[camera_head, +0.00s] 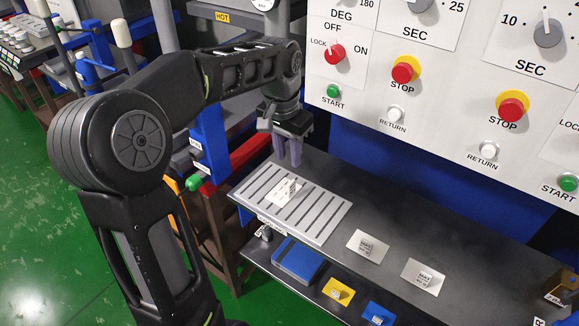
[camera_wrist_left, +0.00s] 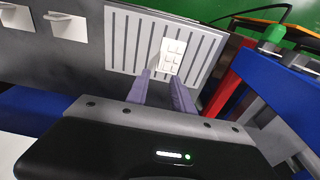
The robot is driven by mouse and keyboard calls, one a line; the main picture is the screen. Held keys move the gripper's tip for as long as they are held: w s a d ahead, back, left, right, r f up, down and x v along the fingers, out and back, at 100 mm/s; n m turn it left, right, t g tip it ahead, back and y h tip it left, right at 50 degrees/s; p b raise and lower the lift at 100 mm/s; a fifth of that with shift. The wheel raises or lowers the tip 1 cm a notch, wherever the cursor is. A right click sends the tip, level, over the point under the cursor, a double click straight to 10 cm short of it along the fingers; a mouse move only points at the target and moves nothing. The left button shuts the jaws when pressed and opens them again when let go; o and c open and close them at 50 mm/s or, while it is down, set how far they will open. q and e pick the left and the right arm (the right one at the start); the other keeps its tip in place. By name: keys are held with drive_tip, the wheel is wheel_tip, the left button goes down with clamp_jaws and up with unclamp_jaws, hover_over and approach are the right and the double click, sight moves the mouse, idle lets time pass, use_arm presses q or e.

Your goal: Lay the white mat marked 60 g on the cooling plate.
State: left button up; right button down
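The ribbed grey cooling plate (camera_head: 318,232) lies at the left end of the dark bench. A small white mat (camera_head: 280,196) with dark print lies on its slats, with a small raised part; its marking is too small to read. It also shows in the wrist view (camera_wrist_left: 172,56). My left gripper (camera_head: 289,163) points down above the plate's back edge, fingers apart and empty, clear of the mat. My right gripper is not in view.
A white control panel (camera_head: 440,90) with knobs and buttons rises behind the bench. A blue tray (camera_head: 297,262), a yellow piece (camera_head: 338,291) and a blue piece (camera_head: 379,314) sit on a lower shelf in front. The bench right of the cooling plate has bare room.

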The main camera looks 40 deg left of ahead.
use_arm(q)
drive_tip(key=shift+s+r, duration=0.1)
drive_tip(key=shift+r, duration=0.45)
idle(0.5)
